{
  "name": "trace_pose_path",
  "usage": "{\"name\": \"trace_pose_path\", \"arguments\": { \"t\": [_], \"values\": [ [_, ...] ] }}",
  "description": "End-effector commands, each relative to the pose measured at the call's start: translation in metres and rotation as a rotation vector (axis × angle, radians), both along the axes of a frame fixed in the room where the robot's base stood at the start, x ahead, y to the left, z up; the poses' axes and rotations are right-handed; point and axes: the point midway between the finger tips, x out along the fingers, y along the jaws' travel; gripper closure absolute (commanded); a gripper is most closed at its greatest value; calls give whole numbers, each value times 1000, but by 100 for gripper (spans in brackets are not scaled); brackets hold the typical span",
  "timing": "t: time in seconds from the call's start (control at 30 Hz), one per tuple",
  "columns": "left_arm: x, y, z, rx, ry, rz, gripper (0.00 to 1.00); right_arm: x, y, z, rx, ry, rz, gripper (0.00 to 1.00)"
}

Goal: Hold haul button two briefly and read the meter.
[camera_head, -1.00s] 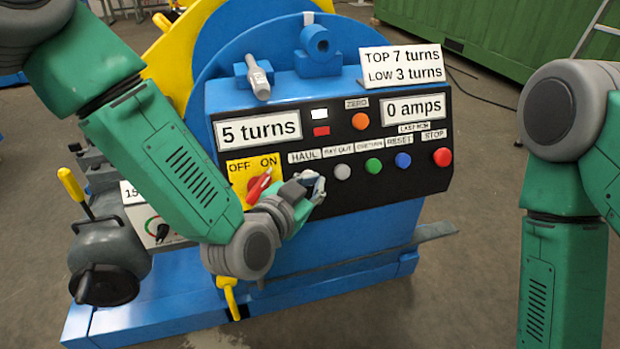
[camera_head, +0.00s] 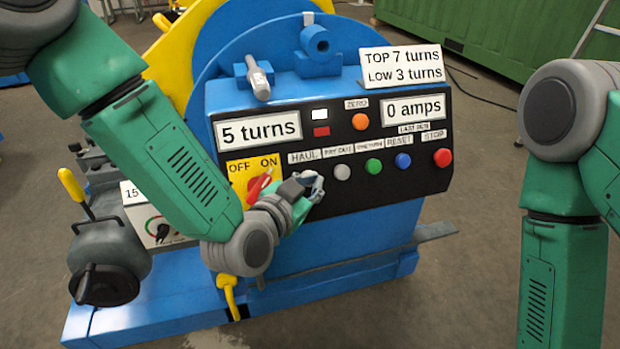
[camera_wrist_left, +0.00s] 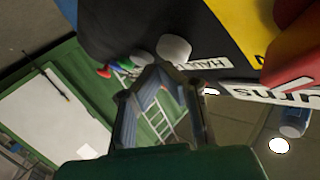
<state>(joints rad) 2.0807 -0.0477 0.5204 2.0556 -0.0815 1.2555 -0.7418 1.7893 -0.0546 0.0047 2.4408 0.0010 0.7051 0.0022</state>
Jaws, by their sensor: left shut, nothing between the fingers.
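The control panel's turns display (camera_head: 258,130) reads "5 turns". The amps display (camera_head: 413,110) reads "0 amps". The HAUL label (camera_head: 304,156) is on the button row, and my left gripper (camera_head: 315,186) hides the button below it in the head view. In the left wrist view a white button (camera_wrist_left: 173,48) shows beside the HAUL label (camera_wrist_left: 208,63), just beyond my fingertips. My left gripper is shut and empty, close in front of the panel; I cannot tell whether it touches the button. My right gripper is out of view.
To the right are a grey button (camera_head: 342,172), a green one (camera_head: 373,167), a blue one (camera_head: 403,160) and the red STOP button (camera_head: 442,157). A red OFF/ON switch (camera_head: 259,186) is close left of the gripper. A sign (camera_head: 402,67) reads "TOP 7 turns, LOW 3 turns".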

Motion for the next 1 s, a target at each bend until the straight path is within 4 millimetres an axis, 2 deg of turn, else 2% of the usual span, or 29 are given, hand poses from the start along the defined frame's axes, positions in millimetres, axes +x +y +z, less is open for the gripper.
{"name": "trace_pose_path", "arguments": {
  "t": [1.0],
  "values": [
    [7,2,-4,0,0,0,100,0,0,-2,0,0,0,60]
  ]
}}
